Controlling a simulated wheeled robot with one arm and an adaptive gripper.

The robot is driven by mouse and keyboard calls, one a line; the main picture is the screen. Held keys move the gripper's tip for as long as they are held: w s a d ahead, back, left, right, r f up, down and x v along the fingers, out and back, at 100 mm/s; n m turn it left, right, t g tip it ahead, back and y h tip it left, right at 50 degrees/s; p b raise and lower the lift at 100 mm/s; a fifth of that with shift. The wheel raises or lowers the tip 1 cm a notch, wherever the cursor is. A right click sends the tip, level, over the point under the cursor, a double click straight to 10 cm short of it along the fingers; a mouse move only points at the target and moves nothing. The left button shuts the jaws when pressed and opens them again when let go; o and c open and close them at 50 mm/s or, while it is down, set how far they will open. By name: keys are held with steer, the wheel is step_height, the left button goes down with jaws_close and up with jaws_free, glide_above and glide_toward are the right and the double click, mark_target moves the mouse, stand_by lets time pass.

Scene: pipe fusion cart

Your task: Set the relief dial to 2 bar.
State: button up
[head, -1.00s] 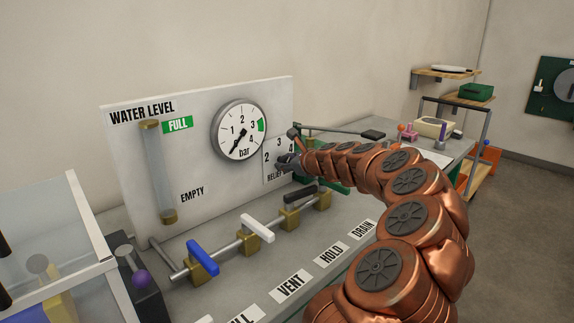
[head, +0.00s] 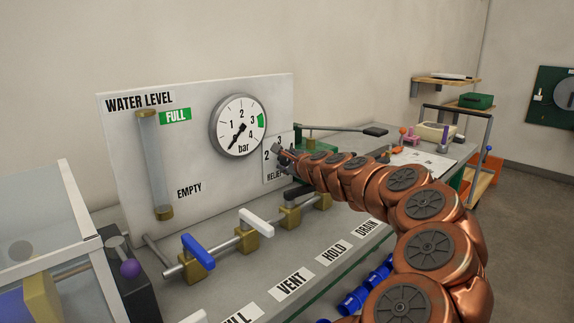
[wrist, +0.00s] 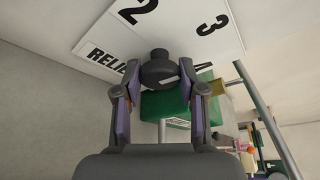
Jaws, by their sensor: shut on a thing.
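The relief dial is a dark round knob (wrist: 159,68) on a white plate (wrist: 92,38) marked 2, 3 and "RELIEF". In the head view this plate (head: 268,170) is at the right end of the white panel, partly covered by my gripper. My gripper (wrist: 160,78) is shut on the knob, with one finger on each side of it in the wrist view. In the head view my gripper (head: 284,154) is at the face of the plate. I cannot tell which number the dial points to.
A round bar gauge (head: 239,126) is left of the plate, its needle pointing lower left. Blue (head: 197,251) and white (head: 256,222) valve handles stand below along a pipe. A green machine (head: 318,144) is just right of the plate.

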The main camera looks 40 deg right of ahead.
stand_by(0.3)
steer(key=o, duration=1.1)
steer(key=shift+o, duration=0.2)
step_height(320, 180, up, 9)
steer(key=shift+d+r, duration=0.1)
steer(key=shift+r, duration=0.4)
